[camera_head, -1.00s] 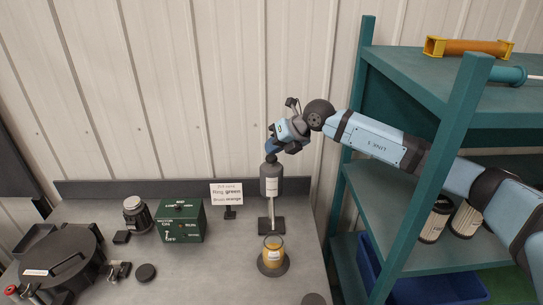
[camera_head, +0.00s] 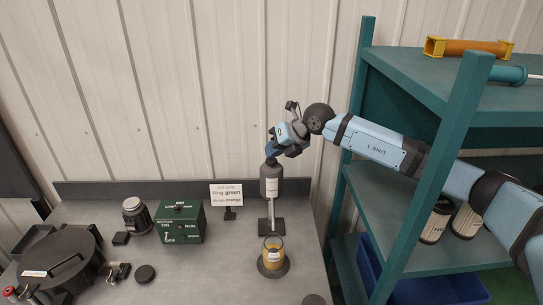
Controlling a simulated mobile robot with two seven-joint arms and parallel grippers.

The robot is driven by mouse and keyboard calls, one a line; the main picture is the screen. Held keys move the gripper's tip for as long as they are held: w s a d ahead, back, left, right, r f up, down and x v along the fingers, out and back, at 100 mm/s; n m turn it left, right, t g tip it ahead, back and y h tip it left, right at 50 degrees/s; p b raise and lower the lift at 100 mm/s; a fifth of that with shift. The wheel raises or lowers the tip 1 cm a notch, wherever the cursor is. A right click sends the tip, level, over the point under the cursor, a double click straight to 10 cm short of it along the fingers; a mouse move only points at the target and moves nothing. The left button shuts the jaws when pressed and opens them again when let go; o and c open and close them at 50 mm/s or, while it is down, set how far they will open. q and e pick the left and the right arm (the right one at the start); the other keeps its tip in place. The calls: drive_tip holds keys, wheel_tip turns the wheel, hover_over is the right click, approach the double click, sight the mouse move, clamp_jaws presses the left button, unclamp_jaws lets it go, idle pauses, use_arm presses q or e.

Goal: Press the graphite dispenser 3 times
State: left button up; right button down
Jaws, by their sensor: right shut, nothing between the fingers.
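The graphite dispenser (camera_head: 271,184) is a dark grey bottle with a white label, held upright on a stand with a pale post and dark base at the back right of the bench. My right gripper (camera_head: 271,152) is shut with nothing between its fingers. It points down at the top of the dispenser, and its fingertips look to be at or touching the cap; I cannot tell if they press it. A jar with yellow-orange contents (camera_head: 273,254) stands on a dark round pad in front of the dispenser. My left gripper is not in view.
A teal shelf unit (camera_head: 455,130) stands close on the right, with my right arm reaching past it.

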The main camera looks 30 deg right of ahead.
drive_tip(key=shift+r+p, duration=0.6)
drive_tip(key=shift+r, duration=0.6)
wheel_tip(320, 180, up, 5)
drive_tip(key=shift+r+p, duration=0.1)
drive_tip(key=shift+p, duration=1.1)
drive_tip(key=shift+w, duration=0.1)
idle(1.2)
